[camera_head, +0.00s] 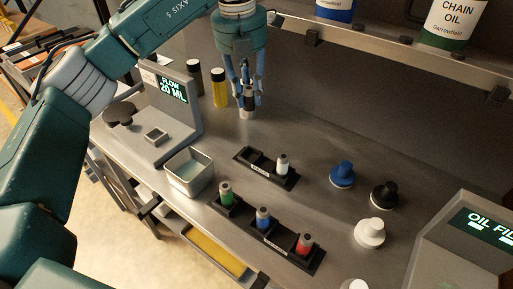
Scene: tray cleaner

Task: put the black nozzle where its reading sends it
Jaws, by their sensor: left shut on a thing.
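My left gripper (247,88) points down and is shut on the black nozzle (248,103), a small metal piece with a black band. I cannot tell whether its lower end touches the bench. The flow tester (180,122) stands to the left, and its display (172,89) reads "FLOW 20 ML". A black rack (250,160) holds a white nozzle (282,165) at its right end; its left part is empty. My right gripper is out of view.
An open metal bin (203,182) stands between tester and racks. Blue (342,174), black (384,195) and white (369,233) knobbed pieces stand at right, near a second display unit (462,245). A yellow bottle (219,90) stands left of my gripper. A shelf (390,58) overhangs the back.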

